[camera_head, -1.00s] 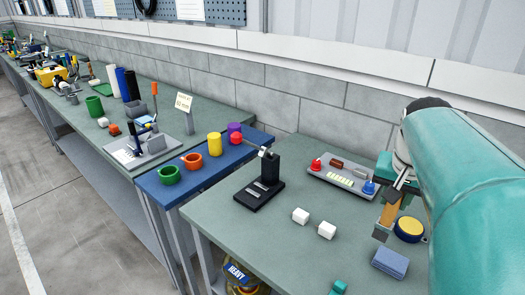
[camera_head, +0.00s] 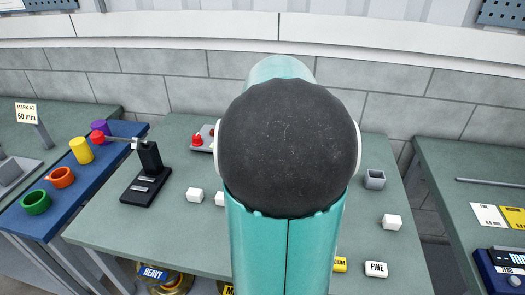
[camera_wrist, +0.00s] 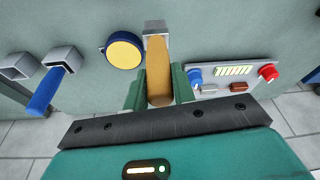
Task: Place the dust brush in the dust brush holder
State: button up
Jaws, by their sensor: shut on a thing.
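In the wrist view my gripper (camera_wrist: 157,90) is shut on the dust brush's tan handle (camera_wrist: 158,72). A grey block (camera_wrist: 155,28) shows at its far end, and I cannot tell whether it touches the table. Two grey square cups stand at the left of that view. The outer cup (camera_wrist: 16,66) looks empty, and a blue bar (camera_wrist: 46,93) rises from the inner cup (camera_wrist: 67,54). One empty grey cup (camera_head: 374,181) shows right of my arm in the head view. No label shows which cup is the brush holder. My arm hides gripper and brush there.
A yellow disc (camera_wrist: 123,50) with a blue rim lies close beside the brush. White cubes (camera_head: 194,195) and a black stand (camera_head: 148,180) are on the bench. Bare bench lies around the grey cup.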

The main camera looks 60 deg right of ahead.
jog(key=shift+s+a+x, duration=0.1)
jog(key=shift+s+x, duration=0.05)
jog(key=shift+x, duration=0.7)
jog(key=shift+s+a+x, duration=0.1)
jog(key=shift+x, duration=0.7)
jog(key=shift+f, duration=0.2)
jog(key=o, duration=1)
jog(key=shift+r, duration=0.1)
jog(key=v, duration=1.2)
jog(key=shift+a, duration=0.15)
